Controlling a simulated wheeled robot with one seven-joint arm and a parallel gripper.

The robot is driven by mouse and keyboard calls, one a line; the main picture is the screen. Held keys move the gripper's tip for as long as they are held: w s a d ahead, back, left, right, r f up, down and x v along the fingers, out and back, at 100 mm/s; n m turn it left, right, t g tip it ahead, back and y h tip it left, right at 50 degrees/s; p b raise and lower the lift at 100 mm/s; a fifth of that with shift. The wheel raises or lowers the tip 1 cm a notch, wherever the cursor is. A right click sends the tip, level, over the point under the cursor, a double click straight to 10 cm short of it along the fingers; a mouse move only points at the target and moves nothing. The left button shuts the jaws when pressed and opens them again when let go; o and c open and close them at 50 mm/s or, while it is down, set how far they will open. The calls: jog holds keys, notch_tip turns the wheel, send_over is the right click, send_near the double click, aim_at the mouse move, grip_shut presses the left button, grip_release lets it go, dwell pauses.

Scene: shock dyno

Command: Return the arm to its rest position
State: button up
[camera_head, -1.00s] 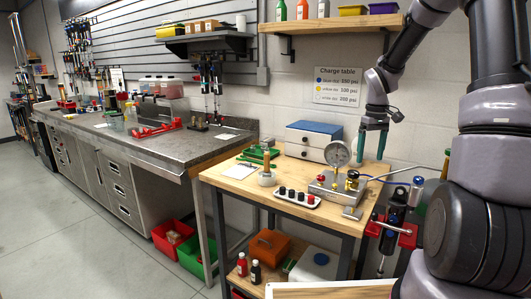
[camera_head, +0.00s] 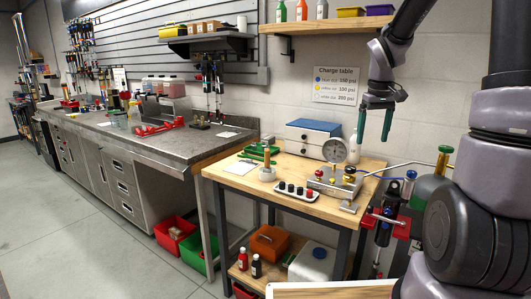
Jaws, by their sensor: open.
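My gripper (camera_head: 374,124) hangs at the end of my arm, in front of the wall and to the right of the charge table sign. Its two green fingers point down and are apart, with nothing between them. It is above and behind the wooden bench (camera_head: 238,183), clear of the pressure gauge (camera_head: 334,150) and the brass-fitted manifold block (camera_head: 335,184). My arm comes down from the top right of the view.
A shelf with bottles (camera_head: 352,21) is on the wall left of my arm. A white cabinet with a blue top (camera_head: 306,140) stands at the bench's back. A shock absorber in a red clamp (camera_head: 385,222) and a green-topped cylinder (camera_head: 443,160) stand to the right.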

jog(key=s+a+r+m+t+y, duration=0.1)
jog(key=s+a+r+m+t, duration=0.1)
jog(key=s+r, duration=0.4)
jog(key=s+a+r+m+t+y, duration=0.1)
jog(key=s+a+r+m+t, duration=0.2)
jog(key=s+r, duration=0.4)
jog(key=shift+s+a+m+t+y, duration=0.3)
jog(key=shift+s+a, duration=0.55)
jog(key=shift+s, duration=2.5)
dwell(0.7)
